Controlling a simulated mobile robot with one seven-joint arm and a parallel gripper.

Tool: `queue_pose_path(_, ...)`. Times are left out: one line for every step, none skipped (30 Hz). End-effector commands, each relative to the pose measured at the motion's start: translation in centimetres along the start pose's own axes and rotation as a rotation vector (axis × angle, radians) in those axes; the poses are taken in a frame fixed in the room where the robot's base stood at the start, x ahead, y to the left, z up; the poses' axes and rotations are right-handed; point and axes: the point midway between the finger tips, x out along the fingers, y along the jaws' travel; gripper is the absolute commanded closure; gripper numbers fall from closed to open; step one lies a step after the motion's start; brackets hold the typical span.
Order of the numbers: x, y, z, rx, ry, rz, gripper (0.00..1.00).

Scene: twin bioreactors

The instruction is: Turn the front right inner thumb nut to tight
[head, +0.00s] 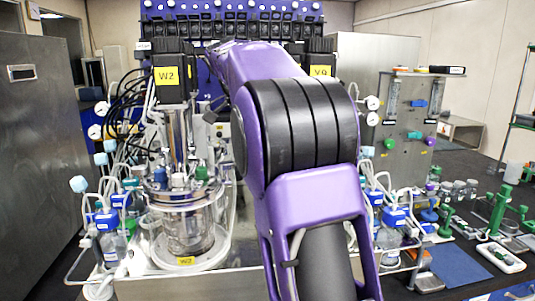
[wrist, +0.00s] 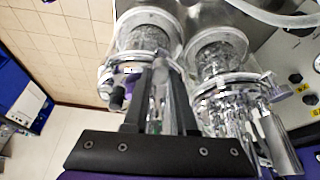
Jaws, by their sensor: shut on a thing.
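In the wrist view my gripper (wrist: 161,66) reaches up to the metal and glass bioreactor parts, its two dark fingers close together at the tips. It is shut on a small part there, apparently a thumb nut, which the fingers hide. Whether the nut is loose or tight cannot be told. The left bioreactor, with glass vessel (head: 190,232) and yellow W2 label (head: 166,76), stands in the open. My gripper is hidden in the head view.
Bottles with blue caps (head: 394,217) and tubing stand right of my arm. A metal panel with gauges (head: 410,110) is behind them. Black cables (head: 120,95) hang at left.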

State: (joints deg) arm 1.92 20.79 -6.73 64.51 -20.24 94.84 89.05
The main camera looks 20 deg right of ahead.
Motion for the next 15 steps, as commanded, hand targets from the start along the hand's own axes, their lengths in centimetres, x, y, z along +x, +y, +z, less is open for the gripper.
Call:
queue_pose_path(-0.06,-0.12,0.04,0.025,0.001,0.008,1.0)
queue_pose_path(-0.07,-0.13,0.06,0.041,0.001,0.015,1.0)
queue_pose_path(-0.08,-0.15,0.04,0.061,0.001,0.023,1.0)
queue_pose_path(-0.07,-0.15,0.03,0.075,0.0,0.028,1.0)
queue_pose_path(-0.08,-0.15,0.02,0.087,0.0,0.034,1.0)
queue_pose_path(-0.09,-0.16,0.04,0.103,-0.001,0.04,1.0)
queue_pose_path(-0.08,-0.17,0.04,0.113,-0.001,0.044,1.0)
queue_pose_path(-0.06,-0.19,0.04,0.122,-0.001,0.048,1.0)
queue_pose_path(-0.05,-0.19,0.02,0.132,-0.001,0.053,1.0)
queue_pose_path(-0.06,-0.19,0.0,0.14,-0.001,0.056,1.0)
queue_pose_path(-0.07,-0.18,-0.01,0.147,-0.001,0.058,1.0)
queue_pose_path(-0.09,-0.17,-0.03,0.154,-0.001,0.061,1.0)
queue_pose_path(-0.09,-0.17,-0.03,0.158,-0.001,0.063,1.0)
queue_pose_path(-0.1,-0.17,-0.03,0.161,-0.001,0.064,1.0)
queue_pose_path(-0.1,-0.17,-0.03,0.164,-0.001,0.065,1.0)
